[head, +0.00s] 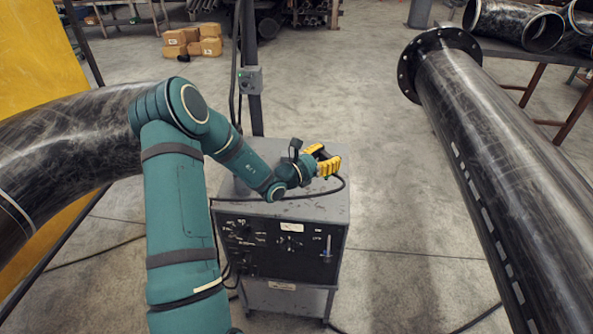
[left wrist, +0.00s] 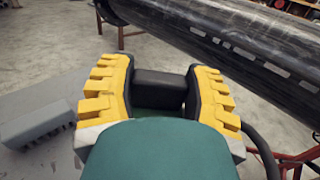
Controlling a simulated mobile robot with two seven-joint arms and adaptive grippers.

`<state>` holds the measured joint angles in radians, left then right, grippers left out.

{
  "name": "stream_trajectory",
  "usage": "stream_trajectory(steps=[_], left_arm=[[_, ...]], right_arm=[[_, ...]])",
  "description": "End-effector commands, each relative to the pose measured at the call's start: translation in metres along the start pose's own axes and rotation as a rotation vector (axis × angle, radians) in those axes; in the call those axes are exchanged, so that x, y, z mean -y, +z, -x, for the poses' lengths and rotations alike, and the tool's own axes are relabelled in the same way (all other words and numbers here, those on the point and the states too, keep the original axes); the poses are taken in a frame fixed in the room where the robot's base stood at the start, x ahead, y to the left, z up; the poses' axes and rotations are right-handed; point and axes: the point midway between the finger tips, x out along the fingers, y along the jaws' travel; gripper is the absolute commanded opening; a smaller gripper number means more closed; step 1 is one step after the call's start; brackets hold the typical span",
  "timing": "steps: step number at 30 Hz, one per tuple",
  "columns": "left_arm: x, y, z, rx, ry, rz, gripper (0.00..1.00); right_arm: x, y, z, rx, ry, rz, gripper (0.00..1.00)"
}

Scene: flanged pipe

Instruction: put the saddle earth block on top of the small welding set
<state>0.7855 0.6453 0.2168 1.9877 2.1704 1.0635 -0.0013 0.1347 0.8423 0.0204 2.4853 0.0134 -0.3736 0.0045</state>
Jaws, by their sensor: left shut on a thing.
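The small welding set (head: 291,237) is a grey upright cabinet with a dark control panel on its front, in the middle of the head view. My left gripper (head: 322,160) has yellow fingers and is above the right back part of its top. It also shows in the left wrist view (left wrist: 160,88), shut on a dark block (left wrist: 159,91), which I take for the saddle earth block. The fingers and my wrist hide much of the block. I cannot tell whether it touches the top. My right gripper is not in view.
A post (head: 250,75) with a switch box stands behind. A large flanged pipe (head: 490,150) slants along the right, and a thick bent pipe (head: 65,142) fills the left. Floor between cabinet and flanged pipe is clear.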

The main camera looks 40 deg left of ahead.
Motion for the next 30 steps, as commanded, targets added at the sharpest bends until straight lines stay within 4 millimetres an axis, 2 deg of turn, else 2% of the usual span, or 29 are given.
stream_trajectory(steps=[9,17,24,30], left_arm=[[-0.001,-0.050,-0.001,0.002,0.005,0.004,0.09],[-0.001,-0.066,-0.001,0.002,0.004,0.002,0.09],[-0.001,-0.094,-0.001,0.003,0.004,0.001,0.09],[-0.001,-0.095,-0.001,0.004,0.004,0.000,0.09]], right_arm=[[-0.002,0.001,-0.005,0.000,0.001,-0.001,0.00],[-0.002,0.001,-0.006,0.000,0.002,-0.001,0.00],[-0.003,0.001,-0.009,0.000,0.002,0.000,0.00],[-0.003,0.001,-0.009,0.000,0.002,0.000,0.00]])
